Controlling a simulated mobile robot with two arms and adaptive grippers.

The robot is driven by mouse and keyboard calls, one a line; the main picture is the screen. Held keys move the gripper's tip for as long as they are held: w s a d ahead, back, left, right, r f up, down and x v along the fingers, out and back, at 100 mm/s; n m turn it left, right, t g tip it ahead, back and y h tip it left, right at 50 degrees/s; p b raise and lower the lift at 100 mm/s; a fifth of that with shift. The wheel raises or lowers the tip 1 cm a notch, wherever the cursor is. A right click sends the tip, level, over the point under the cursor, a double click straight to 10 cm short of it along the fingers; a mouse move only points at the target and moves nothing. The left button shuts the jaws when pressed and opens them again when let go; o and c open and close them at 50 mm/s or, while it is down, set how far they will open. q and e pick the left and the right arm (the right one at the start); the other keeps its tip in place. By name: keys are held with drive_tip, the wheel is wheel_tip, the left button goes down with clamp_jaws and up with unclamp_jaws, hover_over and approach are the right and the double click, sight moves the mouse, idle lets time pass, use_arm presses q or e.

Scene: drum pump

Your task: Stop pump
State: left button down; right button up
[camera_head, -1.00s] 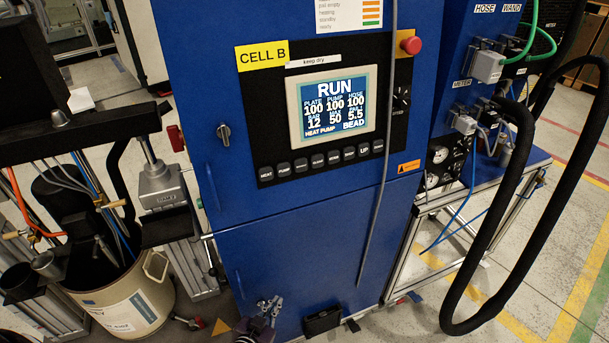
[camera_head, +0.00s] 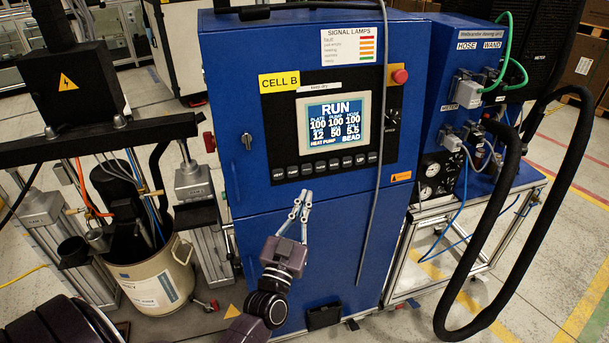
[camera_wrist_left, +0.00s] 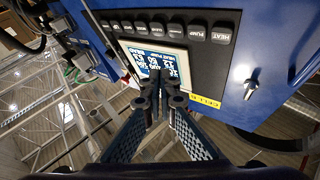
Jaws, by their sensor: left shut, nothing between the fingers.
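The blue control cabinet (camera_head: 300,237) carries a black panel with a lit screen (camera_head: 338,122) reading RUN, with PLATE, PUMP and HOSE at 100. A row of dark buttons (camera_head: 320,167) lies below the screen. A red knob (camera_head: 400,76) sits at the panel's upper right. My left gripper (camera_head: 303,196) is shut and empty, its fingertips pointing up just below the button row. In the left wrist view the closed fingertips (camera_wrist_left: 159,82) overlap the screen (camera_wrist_left: 165,62), with the buttons (camera_wrist_left: 175,28) beyond. I cannot tell whether the tips touch the panel. My right gripper is not in view.
A drum (camera_head: 155,280) stands under the pump frame at left. A thick black hose (camera_head: 505,265) loops at right beside the side unit (camera_head: 465,75). A thin grey cable (camera_head: 376,200) hangs down the cabinet front. A rotary switch (camera_head: 247,142) is left of the panel.

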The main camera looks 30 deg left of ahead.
sight(297, 167)
use_arm(q)
drive_tip(key=shift+w+a+f+b, duration=0.1)
drive_tip(key=shift+w+a+b, duration=1.05)
drive_tip(key=shift+w+a, duration=0.4)
drive_tip(key=shift+w+a+f+b, duration=0.1)
drive_tip(key=shift+w+a+b, duration=1.1)
drive_tip(key=shift+a, duration=0.55)
drive_tip(key=shift+r, duration=0.1)
drive_tip(key=shift+w+a, duration=0.1)
drive_tip(key=shift+w+a, duration=0.2)
drive_tip(key=shift+a, duration=0.05)
drive_tip(key=shift+w+a+f, duration=0.2)
drive_tip(key=shift+w+a, duration=0.05)
drive_tip(key=shift+a, duration=0.05)
idle(0.5)
drive_tip(key=shift+s+d+r+p, duration=0.2)
drive_tip(key=shift+s+d+p, duration=0.2)
drive_tip(key=shift+s+d, duration=0.2)
